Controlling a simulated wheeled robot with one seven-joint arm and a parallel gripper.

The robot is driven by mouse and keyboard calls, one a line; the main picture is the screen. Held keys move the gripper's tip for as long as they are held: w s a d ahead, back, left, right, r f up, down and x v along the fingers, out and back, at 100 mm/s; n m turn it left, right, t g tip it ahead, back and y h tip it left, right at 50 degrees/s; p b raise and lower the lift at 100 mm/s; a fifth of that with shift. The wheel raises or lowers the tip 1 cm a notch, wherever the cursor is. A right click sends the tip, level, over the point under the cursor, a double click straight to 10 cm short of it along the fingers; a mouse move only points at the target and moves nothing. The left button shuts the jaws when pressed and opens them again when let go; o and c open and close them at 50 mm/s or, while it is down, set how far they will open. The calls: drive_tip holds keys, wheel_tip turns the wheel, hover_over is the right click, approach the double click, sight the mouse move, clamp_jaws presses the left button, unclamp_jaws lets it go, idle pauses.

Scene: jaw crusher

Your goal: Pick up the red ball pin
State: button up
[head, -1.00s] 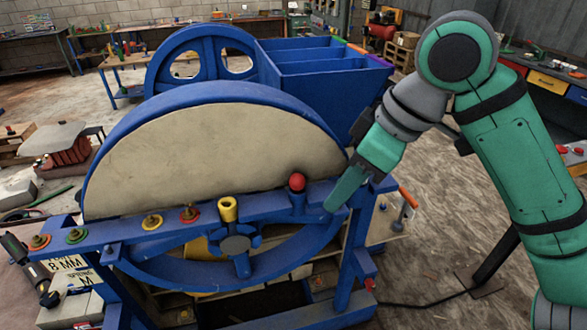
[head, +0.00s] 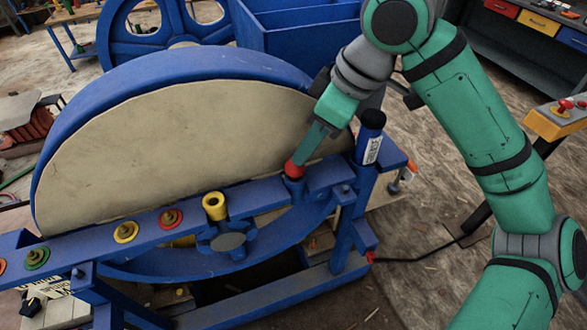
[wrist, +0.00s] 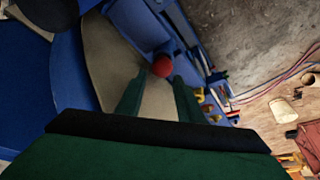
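The red ball pin (head: 293,170) stands upright in the blue rail of the crusher, near the rail's right end. Its round red top also shows in the wrist view (wrist: 161,66). My gripper (head: 300,160) reaches down from the upper right, with its green fingers at the ball and partly covering it in the head view. In the wrist view the two fingers of my gripper (wrist: 159,80) are spread apart. The ball sits between and just beyond their tips, and I see no grip on it. The pin's lower part is hidden in its blue socket.
A yellow hollow cylinder (head: 214,206) stands on the blue rail (head: 255,198) left of the pin. A blue-black cylinder (head: 369,135) with a white label stands close on the right. The large blue-rimmed wheel (head: 170,140) rises just behind the rail.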

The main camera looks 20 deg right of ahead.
sight(295, 180)
drive_tip(key=shift+w+a+f, duration=0.1)
drive_tip(key=shift+w+f, duration=0.05)
drive_tip(key=shift+f, duration=0.45)
drive_tip(key=x, duration=0.4)
drive_tip(key=shift+a+f, duration=0.15)
drive_tip(key=shift+a, duration=0.05)
drive_tip(key=shift+d, duration=0.1)
drive_tip(key=c, duration=0.8)
